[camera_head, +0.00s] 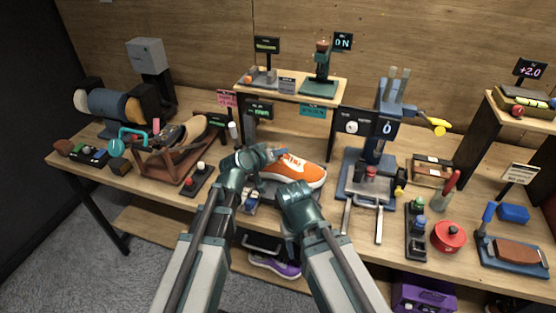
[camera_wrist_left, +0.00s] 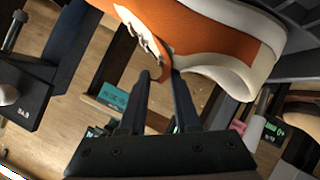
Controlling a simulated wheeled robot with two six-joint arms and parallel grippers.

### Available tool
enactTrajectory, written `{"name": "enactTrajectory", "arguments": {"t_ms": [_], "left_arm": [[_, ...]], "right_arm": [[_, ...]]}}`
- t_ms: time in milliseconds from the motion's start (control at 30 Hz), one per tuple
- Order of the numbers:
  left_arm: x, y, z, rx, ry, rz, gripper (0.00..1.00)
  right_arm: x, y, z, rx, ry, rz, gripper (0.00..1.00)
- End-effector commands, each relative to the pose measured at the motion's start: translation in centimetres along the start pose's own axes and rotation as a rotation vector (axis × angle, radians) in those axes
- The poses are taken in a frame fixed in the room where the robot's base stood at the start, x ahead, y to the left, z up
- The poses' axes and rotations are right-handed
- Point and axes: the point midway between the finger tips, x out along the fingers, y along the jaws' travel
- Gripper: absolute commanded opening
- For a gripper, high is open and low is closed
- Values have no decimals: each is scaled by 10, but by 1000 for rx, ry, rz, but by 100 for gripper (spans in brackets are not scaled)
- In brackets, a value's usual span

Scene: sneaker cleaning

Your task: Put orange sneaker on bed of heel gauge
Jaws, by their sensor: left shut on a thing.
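The orange sneaker (camera_head: 296,172) with a white sole is at the middle of the bench in the head view, toe to the right. My left gripper (camera_head: 280,154) is at its collar. In the left wrist view the sneaker (camera_wrist_left: 215,35) fills the top, and my left gripper's fingers (camera_wrist_left: 160,75) are shut on the collar edge.
A raised wooden shelf (camera_head: 335,90) stands behind the sneaker. A blue-grey press (camera_head: 368,180) stands close on the right. A brown rack (camera_head: 178,155) and a small block with knobs (camera_head: 196,180) are on the left. A red round tin (camera_head: 449,237) is at the right front.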

Motion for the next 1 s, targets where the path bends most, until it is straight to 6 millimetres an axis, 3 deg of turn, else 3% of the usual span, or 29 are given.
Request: {"name": "enactTrajectory", "arguments": {"t_ms": [33,233,267,433,767,1000], "left_arm": [[3,-4,5,-1,1,0,0],[2,-2,3,-1,0,0,0],[2,-3,4,-1,-1,0,33],[2,-3,4,0,-1,0,61],[1,-2,3,0,0,0,61],[-13,5,4,0,1,-1,61]], "right_arm": [[8,-1,0,0,0,0,50],[5,0,0,0,0,0,50],[5,0,0,0,0,0,50],[5,0,0,0,0,0,50],[4,0,0,0,0,0,50],[-6,1,0,0,0,0,50]]}}
